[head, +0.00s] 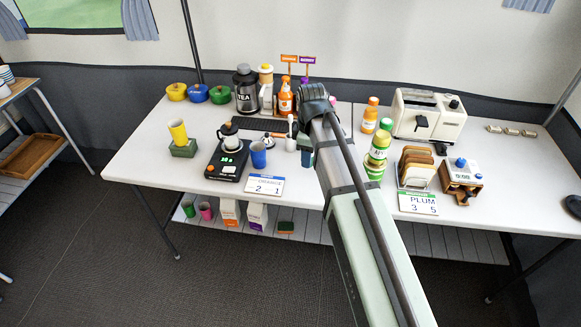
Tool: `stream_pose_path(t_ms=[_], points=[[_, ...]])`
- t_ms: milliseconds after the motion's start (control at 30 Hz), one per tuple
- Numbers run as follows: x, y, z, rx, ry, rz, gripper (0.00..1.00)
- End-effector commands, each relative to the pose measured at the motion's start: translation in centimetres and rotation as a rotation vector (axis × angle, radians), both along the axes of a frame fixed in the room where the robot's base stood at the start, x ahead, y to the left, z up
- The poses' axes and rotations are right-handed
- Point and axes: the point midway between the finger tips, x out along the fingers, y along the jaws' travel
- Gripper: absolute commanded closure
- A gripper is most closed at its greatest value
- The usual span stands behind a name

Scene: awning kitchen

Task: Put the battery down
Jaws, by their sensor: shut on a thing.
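My gripper (304,142) is partly visible in the head view, below the dark wrist joint and over the middle of the white table (285,208). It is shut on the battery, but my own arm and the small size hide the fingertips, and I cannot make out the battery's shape. I cannot tell whether the battery touches the tabletop.
Left of my gripper are a blue cup (258,155) and a black scale (226,166) with a pot. Bottles (380,146), a toast rack (415,168) and a toaster (428,116) stand right. The table's front left and far right have free room.

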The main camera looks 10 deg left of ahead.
Motion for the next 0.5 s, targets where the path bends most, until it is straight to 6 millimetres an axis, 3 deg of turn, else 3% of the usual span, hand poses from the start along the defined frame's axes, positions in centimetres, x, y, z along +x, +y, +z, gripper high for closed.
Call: stream_pose_path(t_ms=[100, 300, 500], points=[[1.5, 3.4, 0.1, -0.001, 0.003, 0.039, 1.00], [4.4, 7.5, 0.3, -0.002, 0.005, 0.154, 1.00], [6.5, 8.6, 0.5, 0.001, 0.001, 0.343, 1.00]])
